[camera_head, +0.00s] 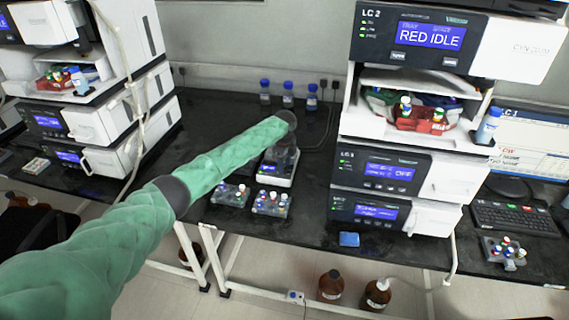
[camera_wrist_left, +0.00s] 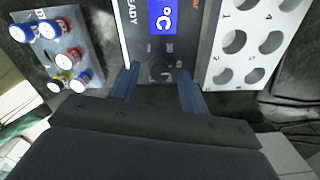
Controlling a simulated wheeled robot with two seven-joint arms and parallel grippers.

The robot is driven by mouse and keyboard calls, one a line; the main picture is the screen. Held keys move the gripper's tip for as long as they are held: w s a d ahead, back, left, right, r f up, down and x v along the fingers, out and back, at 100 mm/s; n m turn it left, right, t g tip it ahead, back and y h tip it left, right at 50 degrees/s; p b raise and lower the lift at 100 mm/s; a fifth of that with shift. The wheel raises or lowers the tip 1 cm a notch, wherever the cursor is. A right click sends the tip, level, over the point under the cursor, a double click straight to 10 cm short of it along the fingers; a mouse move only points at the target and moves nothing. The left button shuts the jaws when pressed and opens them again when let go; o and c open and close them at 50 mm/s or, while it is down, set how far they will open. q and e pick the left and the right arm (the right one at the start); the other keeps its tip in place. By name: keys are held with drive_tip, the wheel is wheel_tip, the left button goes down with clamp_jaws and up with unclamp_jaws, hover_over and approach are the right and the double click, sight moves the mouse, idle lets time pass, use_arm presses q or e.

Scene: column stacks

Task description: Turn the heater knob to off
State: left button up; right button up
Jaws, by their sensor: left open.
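The heater (camera_head: 277,180) is a small white device with a dark front panel, on the black bench between the two instrument stacks. In the left wrist view, its dark panel (camera_wrist_left: 147,45) carries a lit blue display reading °C. The knob (camera_wrist_left: 160,70) is dark and round, below the display, with small pale marks around it. Its setting is too blurred to read. My left gripper (camera_wrist_left: 158,72) is open, with one blue finger on each side of the knob; I cannot tell whether they touch it. In the head view, my left arm reaches over the heater. My right gripper is not in view.
Vial racks (camera_head: 271,203) stand in front of the heater; one shows close by in the wrist view (camera_wrist_left: 62,55). Blue-capped bottles (camera_head: 288,96) stand behind it. Instrument stacks flank it on the left (camera_head: 90,110) and right (camera_head: 385,160). Brown bottles (camera_head: 331,285) are on the floor.

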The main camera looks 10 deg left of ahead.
use_arm(q)
drive_tip(key=shift+f, duration=0.55)
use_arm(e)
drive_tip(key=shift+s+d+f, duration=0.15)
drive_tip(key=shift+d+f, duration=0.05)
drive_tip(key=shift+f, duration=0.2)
use_arm(q)
clamp_jaws()
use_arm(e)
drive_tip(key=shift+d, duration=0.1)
